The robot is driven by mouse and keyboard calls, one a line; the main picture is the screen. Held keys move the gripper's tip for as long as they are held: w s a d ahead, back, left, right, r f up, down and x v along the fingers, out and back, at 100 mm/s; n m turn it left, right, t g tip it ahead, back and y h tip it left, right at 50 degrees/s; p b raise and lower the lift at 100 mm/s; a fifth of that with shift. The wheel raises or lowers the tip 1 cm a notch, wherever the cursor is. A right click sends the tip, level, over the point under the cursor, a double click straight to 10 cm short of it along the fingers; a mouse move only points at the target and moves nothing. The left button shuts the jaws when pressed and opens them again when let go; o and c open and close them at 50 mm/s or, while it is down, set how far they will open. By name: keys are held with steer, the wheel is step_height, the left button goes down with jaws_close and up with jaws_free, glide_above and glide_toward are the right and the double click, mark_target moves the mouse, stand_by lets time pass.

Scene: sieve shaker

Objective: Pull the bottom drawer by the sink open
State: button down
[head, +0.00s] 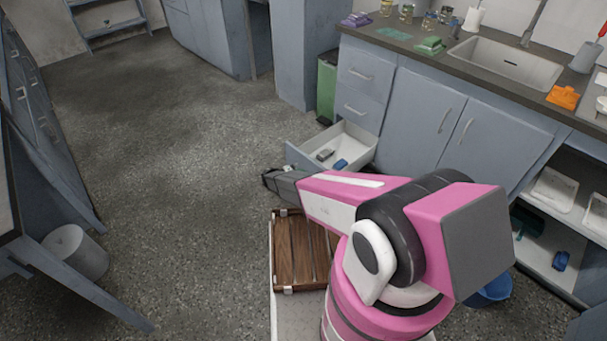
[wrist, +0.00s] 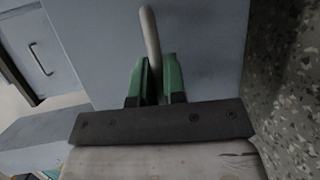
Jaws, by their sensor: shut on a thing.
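The bottom drawer (head: 352,138) by the sink (head: 508,62) stands pulled out from the grey-blue cabinet, and its inside shows. A grey item (head: 324,155) and a blue item (head: 341,164) lie in it. My gripper (head: 272,182) is at the drawer's front, low and to the left; my arm hides part of that front in the head view. In the wrist view my gripper's green fingers (wrist: 154,80) are shut on the pale bar handle (wrist: 150,40) of the drawer front (wrist: 200,45).
Two shut drawers (head: 366,73) sit above the open one. A green bin (head: 326,88) stands just left of the cabinet. A grey bucket (head: 75,252) stands at the left. The floor (head: 170,150) left of the drawer is clear.

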steer(key=shift+w, duration=0.1)
steer(key=c, duration=1.2)
jaws_free()
steer(key=v, duration=1.1)
steer(key=s+d+r+m+g+y, duration=0.1)
steer(key=s+d+r+g+y, duration=0.25)
steer(key=d+r, duration=0.4)
steer(key=s+d+r+m+g+y, duration=0.1)
steer(key=s+d+r+g+y, duration=0.1)
steer(key=s+d+r, duration=0.35)
steer(key=s+d+r+y, duration=0.2)
steer(key=s+r+y, duration=0.1)
steer(key=r, duration=0.4)
steer(key=s+d+r+m+t+y, duration=0.1)
steer(key=s+d+r+y, duration=0.2)
steer(key=r, duration=0.4)
steer(key=s+d+r+y, duration=0.3)
steer(key=s+r+y, duration=0.1)
steer(key=r, duration=0.3)
steer(key=shift+s+m, duration=0.3)
steer(key=shift+m, duration=0.1)
